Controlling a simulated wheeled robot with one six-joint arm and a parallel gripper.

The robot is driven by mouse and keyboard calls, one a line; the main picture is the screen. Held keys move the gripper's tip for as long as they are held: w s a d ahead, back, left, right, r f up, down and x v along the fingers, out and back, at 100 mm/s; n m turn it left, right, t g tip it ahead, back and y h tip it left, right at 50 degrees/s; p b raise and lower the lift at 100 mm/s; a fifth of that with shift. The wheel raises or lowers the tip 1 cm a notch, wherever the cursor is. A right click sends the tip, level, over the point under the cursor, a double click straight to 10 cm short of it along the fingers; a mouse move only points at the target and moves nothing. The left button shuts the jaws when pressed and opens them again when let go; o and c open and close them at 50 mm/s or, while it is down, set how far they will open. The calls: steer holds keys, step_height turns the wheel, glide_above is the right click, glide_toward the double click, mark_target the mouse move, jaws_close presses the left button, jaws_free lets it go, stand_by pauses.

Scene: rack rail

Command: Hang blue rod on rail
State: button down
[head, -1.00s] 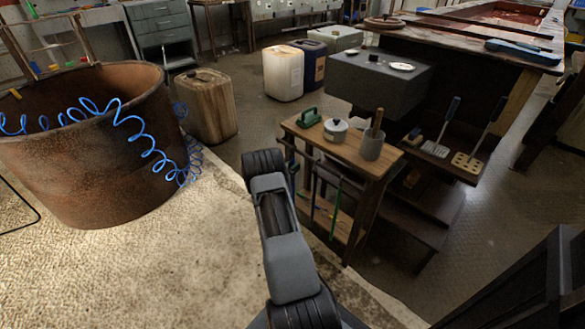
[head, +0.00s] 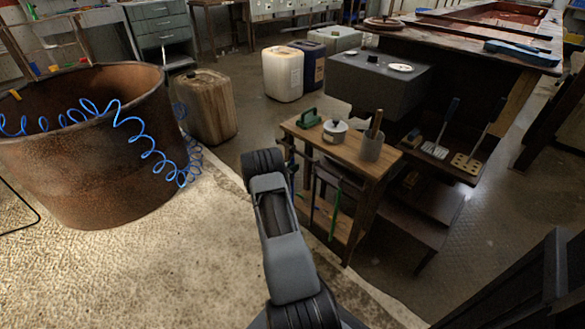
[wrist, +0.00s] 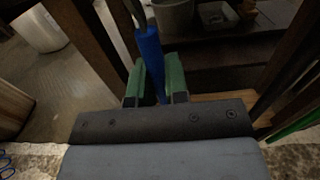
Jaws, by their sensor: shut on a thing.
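The blue rod (wrist: 150,52) shows in the wrist view, upright, with a grey part at its top end. My gripper (wrist: 155,88) is shut on it, one green finger on each side. The rod's lower end is hidden behind the fingers and the gripper body. In the head view my own arm stands in front, and I cannot make out the blue rod or the fingers there. A green rod (head: 334,212) and a darker one hang below the wooden table top. I cannot tell whether the blue rod touches anything above it.
A rusty drum (head: 90,165) with a coiled blue hose stands at the left.

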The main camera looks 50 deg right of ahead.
steer(key=shift+a+r, duration=0.1)
steer(key=shift+r, duration=0.35)
steer(key=shift+a+r+p, duration=0.1)
steer(key=shift+r+p, duration=0.05)
steer(key=shift+p, duration=0.2)
steer(key=shift+a+r+p, duration=0.3)
steer(key=shift+a+r, duration=0.1)
steer(key=shift+r, duration=0.1)
steer(key=a+p, duration=0.1)
steer(key=a, duration=0.6)
steer(key=shift+w, duration=0.3)
stand_by(0.4)
